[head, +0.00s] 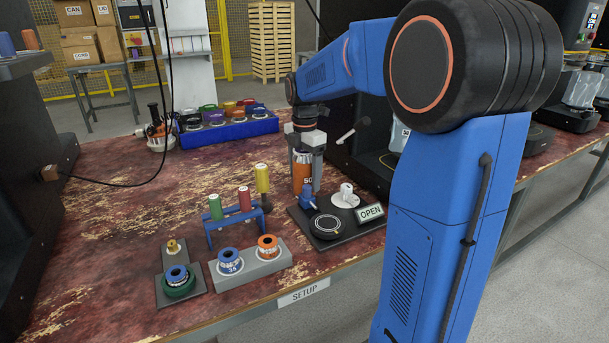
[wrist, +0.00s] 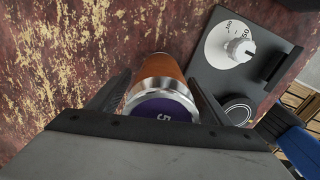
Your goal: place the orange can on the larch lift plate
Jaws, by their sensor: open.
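The orange can (head: 302,172) has silver rims and stands upright on the worn red worktop, just behind a dark gauge board. In the wrist view the orange can (wrist: 160,72) shows its purple top with a figure 5 on it. My gripper (head: 306,160) is pointed down over the can, open, with one finger on each side of it. The wrist view shows dark fingers beside the can; whether they touch it I cannot tell. Black seamer machines stand along the right, partly behind my arm. I can read no larch name on any, so the larch lift plate is not identifiable.
The dark board (head: 325,240) holds a white dial (head: 345,197), a round black pad and an OPEN sign (head: 370,213). A blue tray (head: 228,132) with several cans is behind.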

